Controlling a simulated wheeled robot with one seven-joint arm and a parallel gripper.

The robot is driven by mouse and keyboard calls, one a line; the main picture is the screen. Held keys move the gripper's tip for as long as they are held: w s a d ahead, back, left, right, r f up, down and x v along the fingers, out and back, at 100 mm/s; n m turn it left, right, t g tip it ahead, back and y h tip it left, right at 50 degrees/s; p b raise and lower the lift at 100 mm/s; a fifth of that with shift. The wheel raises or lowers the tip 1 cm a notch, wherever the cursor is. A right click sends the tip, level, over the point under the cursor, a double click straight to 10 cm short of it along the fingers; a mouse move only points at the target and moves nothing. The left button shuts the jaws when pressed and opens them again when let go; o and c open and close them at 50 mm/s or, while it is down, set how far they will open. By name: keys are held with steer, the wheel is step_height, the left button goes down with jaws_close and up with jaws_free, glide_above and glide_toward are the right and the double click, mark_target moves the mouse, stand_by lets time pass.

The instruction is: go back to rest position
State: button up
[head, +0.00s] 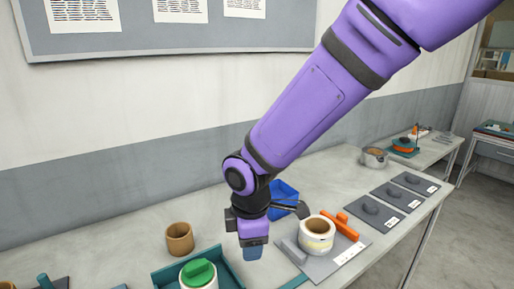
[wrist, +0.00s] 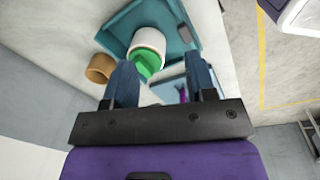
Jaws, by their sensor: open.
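My gripper (head: 252,250) hangs from the purple arm over the table, between the teal tray and the grey board. In the wrist view my gripper (wrist: 164,88) shows two blue fingers spread apart with nothing held between them. A white reel with a green piece in it (head: 198,274) is in the teal tray (head: 233,272). In the wrist view the white reel (wrist: 150,40) and the tray (wrist: 122,22) lie beyond the fingers.
A tan cup (head: 179,238) stands behind the tray. A blue bin (head: 284,192) is partly hidden by my wrist. A cream reel (head: 317,235) stands on a grey board (head: 352,250) beside orange pieces. Dark plates (head: 412,182) and a metal pot (head: 374,157) are farther right.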

steer(key=d+r+m+t, duration=0.1)
steer(key=d+r+m, duration=0.4)
steer(key=d+r, duration=0.3)
steer(key=d+r+m+t, duration=0.1)
steer(key=d+r+m, duration=0.35)
steer(key=d, duration=0.45)
steer(key=s+d+r+m+t, duration=0.1)
steer(key=s+d+r+m, duration=0.2)
steer(key=s+d+m, duration=0.2)
steer(key=s+d+r+m+t, duration=0.1)
steer(key=s+d+r+m, duration=0.3)
steer(key=d, duration=0.6)
steer(key=s+m, duration=0.2)
steer(key=s, duration=0.1)
steer(key=shift+s+d, duration=0.15)
steer(key=shift+s, duration=0.25)
